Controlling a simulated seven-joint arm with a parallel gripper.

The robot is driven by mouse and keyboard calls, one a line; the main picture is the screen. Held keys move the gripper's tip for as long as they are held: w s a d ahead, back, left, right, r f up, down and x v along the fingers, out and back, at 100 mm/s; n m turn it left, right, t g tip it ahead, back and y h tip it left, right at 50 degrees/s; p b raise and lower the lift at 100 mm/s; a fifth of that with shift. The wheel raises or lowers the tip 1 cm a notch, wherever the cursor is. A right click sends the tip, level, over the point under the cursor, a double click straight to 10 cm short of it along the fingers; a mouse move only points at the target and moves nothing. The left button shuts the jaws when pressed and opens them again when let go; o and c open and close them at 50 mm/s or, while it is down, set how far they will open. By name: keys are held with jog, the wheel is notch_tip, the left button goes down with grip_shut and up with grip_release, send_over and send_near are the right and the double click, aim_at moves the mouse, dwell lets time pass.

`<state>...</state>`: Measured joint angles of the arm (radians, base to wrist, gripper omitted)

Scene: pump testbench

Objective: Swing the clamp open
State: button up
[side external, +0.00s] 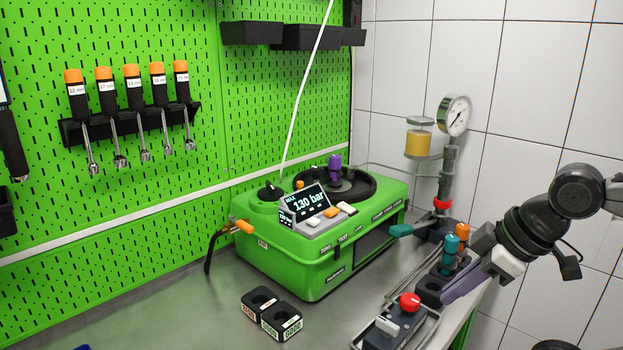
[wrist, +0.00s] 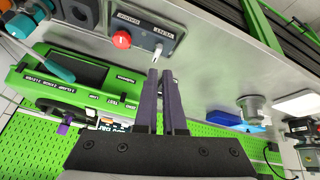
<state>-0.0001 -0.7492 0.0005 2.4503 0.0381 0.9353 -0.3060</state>
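A teal-handled lever (side external: 401,230), which looks like the clamp, lies low at the foot of the gauge column, right of the green pump unit (side external: 335,255). Its handle also shows at the upper left of the wrist view (wrist: 60,67). Whether its jaw is open is too small to tell. My gripper (side external: 444,299) has purple fingers and hangs tilted above the bench's right side. In the wrist view its fingers (wrist: 161,74) are close together with at most a narrow gap and nothing seen held. The fingers are away from the teal handle.
Upright teal (side external: 449,244) and orange (side external: 462,232) handles stand near my gripper. A switch box with a red knob (side external: 409,302) lies at the bench's front right. Two black socket blocks (side external: 282,320) sit left of it. The pressure gauge (side external: 454,115) rises behind.

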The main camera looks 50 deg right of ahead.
jog(key=w+r+n, duration=0.2)
jog(key=r, duration=0.1)
jog(key=w+a+r+n, duration=0.1)
jog(key=w+r+n, duration=0.1)
jog(key=w+r, duration=0.1)
jog(key=w+r+n+y, duration=0.1)
jog(key=w+r+n, duration=0.1)
jog(key=r, duration=0.2)
jog(key=shift+w+a+t, duration=0.3)
jog(key=shift+w+t, duration=0.1)
grip_shut()
jog(key=w+d+r+n+y, duration=0.1)
jog(key=w+d+r+n, duration=0.15)
jog(key=w, duration=0.45)
jog(key=w+d+r+n, duration=0.1)
jog(key=w+r, duration=0.2)
jog(key=w, duration=0.3)
jog(key=w+d+r+n+y, duration=0.1)
jog(key=w+d+r+n, duration=0.1)
jog(key=w, duration=0.5)
jog(key=w+d+f+m, duration=0.1)
jog(key=w+d+f, duration=0.3)
jog(key=d, duration=0.3)
jog(key=shift+w+f, duration=0.35)
jog(key=shift+w, duration=0.3)
jog(key=shift+f, duration=0.1)
jog(key=x, duration=1)
jog(key=shift+w+d, duration=0.1)
jog(key=shift+d, duration=0.15)
